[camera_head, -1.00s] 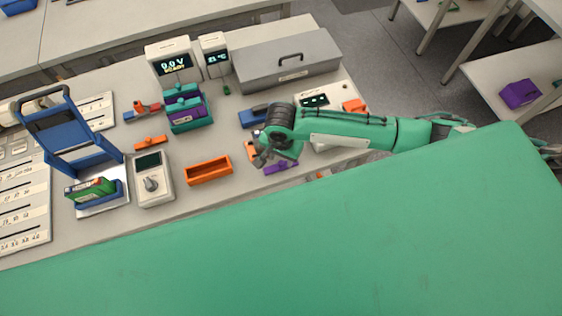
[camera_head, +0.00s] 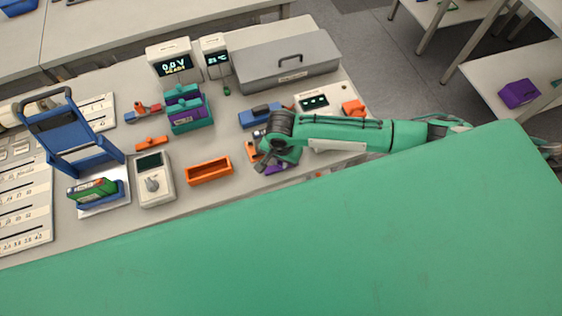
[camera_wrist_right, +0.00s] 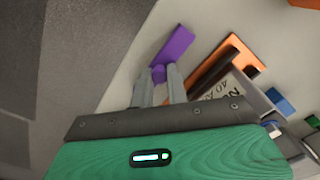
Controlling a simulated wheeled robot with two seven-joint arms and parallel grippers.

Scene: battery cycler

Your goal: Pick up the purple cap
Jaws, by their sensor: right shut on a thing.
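The purple cap (camera_wrist_right: 176,52) lies on the bench near its front edge. In the right wrist view it shows as a flat purple bar with a rounded knob between my fingertips. My right gripper (camera_wrist_right: 159,76) is shut on that knob. In the head view my right gripper (camera_head: 263,164) is over the cap (camera_head: 276,169) and hides part of it. Whether the cap is lifted off the bench cannot be told. My left gripper is not in view.
An orange tray (camera_head: 208,171) is left of my right gripper. A blue item (camera_head: 258,116) and an orange part with a label (camera_wrist_right: 228,62) are close beside it. A grey lidded case (camera_head: 290,72) stands behind. The bench's front edge is close.

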